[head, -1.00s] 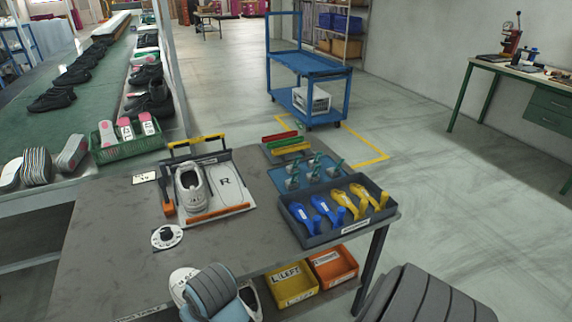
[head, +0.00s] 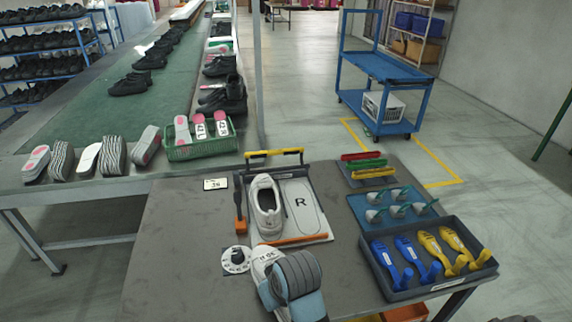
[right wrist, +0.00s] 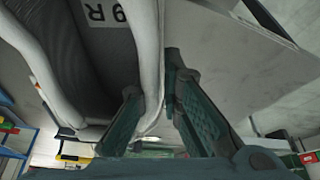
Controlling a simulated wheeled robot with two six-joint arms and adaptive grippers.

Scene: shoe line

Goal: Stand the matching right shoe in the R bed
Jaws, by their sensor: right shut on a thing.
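The bed fixture (head: 318,238) stands on the table, with a white shoe (head: 263,196) in its left bed. The R bed (head: 300,212), marked "R", is flat and bare. My right gripper (right wrist: 160,100) is shut on the side wall of another white shoe (right wrist: 151,45); a label inside shows an R. This held shoe (head: 263,257) is in front of the fixture, nearer me and left of the R bed. In the head view my wrist covers part of it and hides the fingers. My left gripper is not in view.
A yellow bar (head: 273,154) rises behind the fixture and an orange bar (head: 293,240) crosses its front. A dial (head: 237,260) and an orange-based tool (head: 240,222) lie left. A tray (head: 440,289) of blue and yellow forms stands right. The table's left front is clear.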

